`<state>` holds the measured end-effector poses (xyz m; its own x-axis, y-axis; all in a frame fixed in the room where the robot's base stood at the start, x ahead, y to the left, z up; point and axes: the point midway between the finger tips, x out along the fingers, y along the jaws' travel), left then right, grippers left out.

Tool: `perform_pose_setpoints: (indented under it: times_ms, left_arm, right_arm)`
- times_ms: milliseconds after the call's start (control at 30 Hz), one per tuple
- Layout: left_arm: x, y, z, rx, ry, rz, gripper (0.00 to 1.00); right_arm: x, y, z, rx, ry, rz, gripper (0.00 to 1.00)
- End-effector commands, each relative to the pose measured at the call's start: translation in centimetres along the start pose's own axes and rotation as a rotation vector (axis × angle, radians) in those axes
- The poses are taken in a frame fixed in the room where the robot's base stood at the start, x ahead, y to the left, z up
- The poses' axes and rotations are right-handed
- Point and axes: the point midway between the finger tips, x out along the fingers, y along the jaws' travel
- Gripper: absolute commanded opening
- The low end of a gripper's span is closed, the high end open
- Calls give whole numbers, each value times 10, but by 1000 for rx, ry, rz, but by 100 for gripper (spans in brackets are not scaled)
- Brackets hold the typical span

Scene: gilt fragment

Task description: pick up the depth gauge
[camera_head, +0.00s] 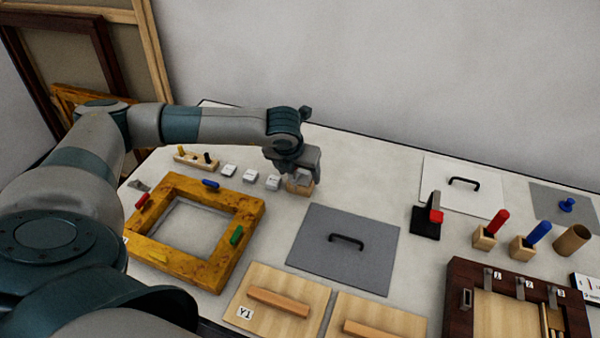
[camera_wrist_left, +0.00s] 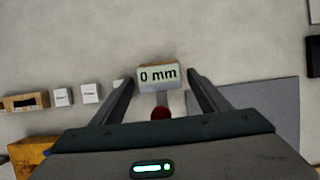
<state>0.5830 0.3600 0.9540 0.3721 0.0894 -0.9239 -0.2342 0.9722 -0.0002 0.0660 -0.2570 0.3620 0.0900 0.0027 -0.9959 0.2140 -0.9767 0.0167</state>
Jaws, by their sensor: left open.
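The depth gauge (camera_wrist_left: 158,76) shows in the left wrist view as a small block with a pale face reading "0 mm". A thin stem with a dark red round end (camera_wrist_left: 161,113) shows just below it in that picture. My left gripper (camera_wrist_left: 160,84) is open, with one finger on each side of the block; I cannot tell whether they touch it. In the head view my left gripper (camera_head: 301,176) points down over a small wooden block (camera_head: 300,188), and the wrist hides most of the gauge there. My right gripper is out of view.
White labelled blocks (camera_head: 250,176) and a wooden peg rack (camera_head: 197,160) stand left of the gripper. A gilt frame (camera_head: 180,256) lies nearer. A grey handled panel (camera_head: 340,270) lies to the right. A black stand with a red part (camera_head: 427,222) is farther right.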

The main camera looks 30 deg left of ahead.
Motion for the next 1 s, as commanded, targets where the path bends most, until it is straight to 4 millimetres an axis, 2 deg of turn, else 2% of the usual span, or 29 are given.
perform_pose_setpoints:
  times_ms: [233, 433, 800, 1000]
  left_arm:
    - [0, 0, 0, 0, 0, 0, 69]
    - [0, 0, 0, 0, 0, 0, 22]
    - [-2, 0, 1, 0, -1, 0, 22]
    - [-14, 0, 7, 0, -3, -1, 22]
  right_arm:
    - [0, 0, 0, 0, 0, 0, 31]
    - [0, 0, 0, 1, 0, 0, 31]
    - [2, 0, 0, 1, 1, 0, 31]
    - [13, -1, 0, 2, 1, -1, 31]
